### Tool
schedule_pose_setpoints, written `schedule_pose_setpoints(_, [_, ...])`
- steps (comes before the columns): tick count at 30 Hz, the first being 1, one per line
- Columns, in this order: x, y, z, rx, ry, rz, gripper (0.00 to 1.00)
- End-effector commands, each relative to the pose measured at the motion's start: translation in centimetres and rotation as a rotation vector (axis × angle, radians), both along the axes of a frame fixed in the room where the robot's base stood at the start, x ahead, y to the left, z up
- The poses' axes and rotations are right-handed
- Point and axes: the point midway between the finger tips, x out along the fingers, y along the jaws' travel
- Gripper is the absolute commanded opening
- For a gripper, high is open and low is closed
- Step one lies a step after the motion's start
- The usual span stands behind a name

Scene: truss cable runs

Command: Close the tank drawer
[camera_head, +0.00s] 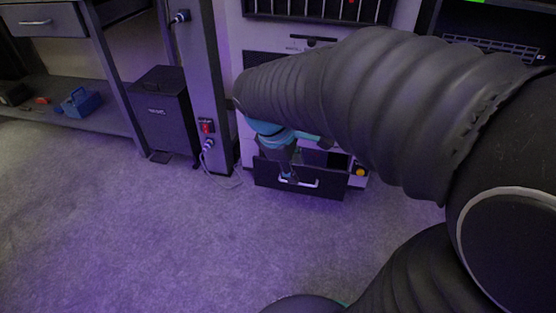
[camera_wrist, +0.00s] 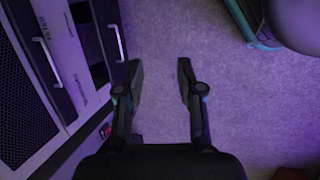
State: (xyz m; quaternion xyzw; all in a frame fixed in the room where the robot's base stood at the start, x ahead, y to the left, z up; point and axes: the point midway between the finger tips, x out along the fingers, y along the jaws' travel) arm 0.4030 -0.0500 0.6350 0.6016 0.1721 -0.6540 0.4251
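The tank drawer (camera_head: 268,176) is a low dark drawer with a pale bar handle at the bottom of the light cabinet. It stands pulled out, with its open top partly showing behind the front. In the wrist view its dark front (camera_wrist: 106,22) and handle are at the upper left. My gripper (camera_head: 289,176) is in front of the drawer and overlaps its handle in the head view; I cannot tell whether it touches. In the wrist view my gripper (camera_wrist: 161,66) is open and empty, its left finger close beside the drawer front. My arm hides part of the cabinet.
A panel marked FILTER (camera_wrist: 35,18) with its own handle is beside the tank drawer. A black box (camera_head: 165,110) and a post with a red switch (camera_head: 207,126) and cable stand left of the cabinet. The carpet (camera_head: 150,235) in front is clear.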

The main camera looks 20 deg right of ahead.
Motion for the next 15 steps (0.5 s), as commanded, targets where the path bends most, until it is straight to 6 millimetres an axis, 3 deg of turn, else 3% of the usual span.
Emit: schedule_pose_setpoints(15, [11.9,-2.6,-10.9,-0.387,0.663,0.714,0.37])
